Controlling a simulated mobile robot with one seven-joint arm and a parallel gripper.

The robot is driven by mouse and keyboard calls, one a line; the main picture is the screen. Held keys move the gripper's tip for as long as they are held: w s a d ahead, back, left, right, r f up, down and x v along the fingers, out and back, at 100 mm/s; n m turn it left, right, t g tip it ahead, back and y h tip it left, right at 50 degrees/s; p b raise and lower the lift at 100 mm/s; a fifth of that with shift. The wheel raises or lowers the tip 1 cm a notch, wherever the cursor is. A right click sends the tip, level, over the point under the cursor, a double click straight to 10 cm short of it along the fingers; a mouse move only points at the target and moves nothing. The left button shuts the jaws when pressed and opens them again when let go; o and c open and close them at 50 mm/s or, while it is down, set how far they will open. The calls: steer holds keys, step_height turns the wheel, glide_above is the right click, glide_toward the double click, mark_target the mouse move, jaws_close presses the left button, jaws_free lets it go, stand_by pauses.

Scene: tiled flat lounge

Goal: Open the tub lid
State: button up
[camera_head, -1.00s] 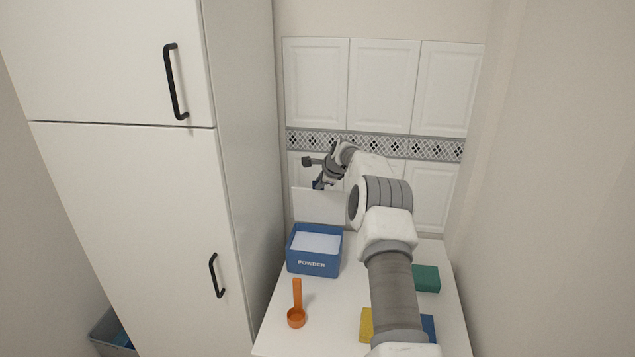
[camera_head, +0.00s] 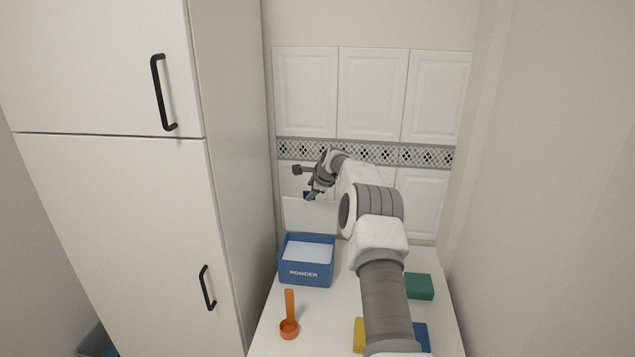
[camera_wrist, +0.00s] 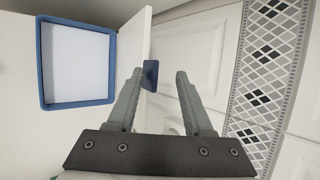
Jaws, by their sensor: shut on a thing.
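The blue tub (camera_head: 306,273), marked POWDER, stands on the white table and holds white powder. Its white lid (camera_head: 311,216) stands up, roughly upright, along the tub's back edge, so the tub's top is open. My gripper (camera_head: 308,194) is at the top of the lid. In the wrist view the lid (camera_wrist: 132,45) is seen nearly edge-on beside the open tub (camera_wrist: 46,60). The lid's dark blue tab (camera_wrist: 150,75) lies between my fingers, closer to the left one, and my gripper (camera_wrist: 158,73) is shut on it.
An orange scoop (camera_head: 289,327) lies on the table (camera_head: 325,315) in front of the tub. Yellow (camera_head: 359,336), blue (camera_head: 422,337) and green (camera_head: 419,286) blocks lie around my arm. A tall white cabinet (camera_head: 110,230) stands left, a wall right.

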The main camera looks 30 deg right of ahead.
steer(key=b+v, duration=0.4)
steer(key=v, duration=1.3)
steer(key=shift+r, duration=0.2)
steer(key=shift+s, duration=0.1)
steer(key=s+a+r+n+g, duration=0.1)
steer(key=s+a+r+n, duration=0.25)
steer(key=s+a, duration=0.35)
steer(key=s+a+r+n+p, duration=0.1)
steer(key=s+a+r+n, duration=0.1)
steer(key=s+a+n, duration=0.55)
steer(key=s+a+r+n+g, duration=0.15)
steer(key=s+a, duration=0.35)
steer(key=a, duration=0.5)
steer(key=s+a+n+y, duration=0.1)
steer(key=s+a+n, duration=0.4)
steer(key=s, duration=0.5)
steer(key=s+d+f+n, duration=0.1)
steer(key=s+f+n, duration=0.1)
steer(key=s, duration=0.5)
steer(key=s+d+f+n+h+b, duration=0.1)
steer(key=s+d+f+n, duration=0.1)
steer(key=s+f, duration=0.3)
steer(key=shift+s+d+f+n+g, duration=0.25)
steer(key=shift+s+n+g, duration=0.1)
steer(key=shift+s+n, duration=0.55)
